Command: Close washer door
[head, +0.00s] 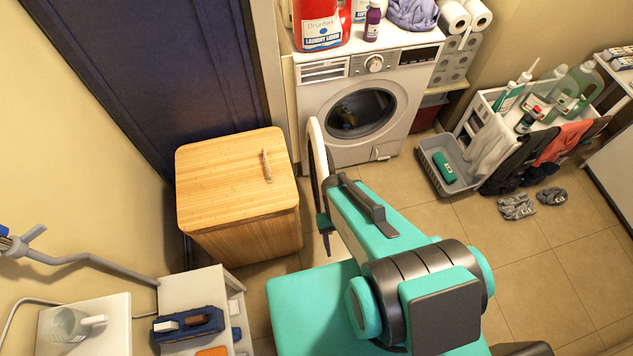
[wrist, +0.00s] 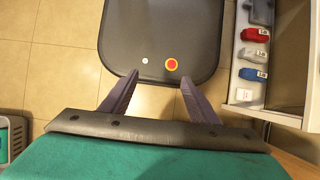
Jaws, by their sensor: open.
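The white washer (head: 318,106) stands at the back with its round opening (head: 362,112) uncovered and some dark contents showing inside. Its door (head: 313,150) is swung open toward me, left of the opening, seen nearly edge-on as a white rim. My arm hides part of the door's right side and lower edge. My gripper (head: 325,234) is below the door in the head view, pointing down, partly hidden by my arm; whether it touches the door cannot be told. In the wrist view my gripper (wrist: 158,97) is open with nothing between its fingers; the door does not show there.
A wooden hamper (head: 235,185) stands close left of the door. Bottles stand on the washer. Tiled floor (head: 440,235) is free at centre right.

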